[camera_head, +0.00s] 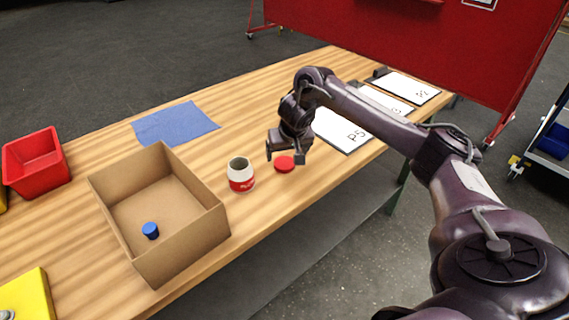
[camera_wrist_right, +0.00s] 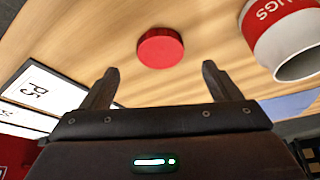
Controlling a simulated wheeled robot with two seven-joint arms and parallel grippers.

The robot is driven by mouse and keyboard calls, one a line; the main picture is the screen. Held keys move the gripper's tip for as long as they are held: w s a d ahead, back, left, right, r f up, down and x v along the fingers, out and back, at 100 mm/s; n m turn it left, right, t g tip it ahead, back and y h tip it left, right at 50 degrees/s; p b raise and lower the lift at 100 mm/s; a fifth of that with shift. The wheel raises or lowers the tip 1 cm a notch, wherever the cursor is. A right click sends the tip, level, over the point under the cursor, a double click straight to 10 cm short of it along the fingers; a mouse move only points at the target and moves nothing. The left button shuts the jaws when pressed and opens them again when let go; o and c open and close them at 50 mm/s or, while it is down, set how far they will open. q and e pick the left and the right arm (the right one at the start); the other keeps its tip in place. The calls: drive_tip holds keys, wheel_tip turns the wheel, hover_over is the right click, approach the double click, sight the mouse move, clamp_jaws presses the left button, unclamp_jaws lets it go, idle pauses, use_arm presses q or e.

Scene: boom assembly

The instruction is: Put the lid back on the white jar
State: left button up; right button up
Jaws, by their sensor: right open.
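The white jar (camera_head: 240,173) stands upright and open on the wooden table, with a red label band. It also shows at the upper right of the right wrist view (camera_wrist_right: 283,38). The red round lid (camera_head: 285,163) lies flat on the table just right of the jar. In the right wrist view the lid (camera_wrist_right: 160,48) is ahead of and between my fingertips, apart from them. My right gripper (camera_head: 284,155) is open and empty, above the table close to the lid. My left gripper is not in view.
A cardboard box (camera_head: 205,235) holding a blue cylinder (camera_head: 150,231) stands left of the jar. A blue cloth (camera_head: 175,123) lies behind. Labelled white sheets (camera_head: 340,130) lie to the right. A red bin (camera_head: 36,163) and a yellow item (camera_head: 28,293) are far left.

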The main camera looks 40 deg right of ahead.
sight(285, 163)
drive_tip(key=x, duration=0.5)
drive_tip(key=shift+f+p, duration=0.2)
drive_tip(key=shift+p, duration=0.15)
drive_tip(key=shift+a, duration=0.1)
drive_tip(key=shift+s, duration=0.1)
drive_tip(key=c, duration=1)
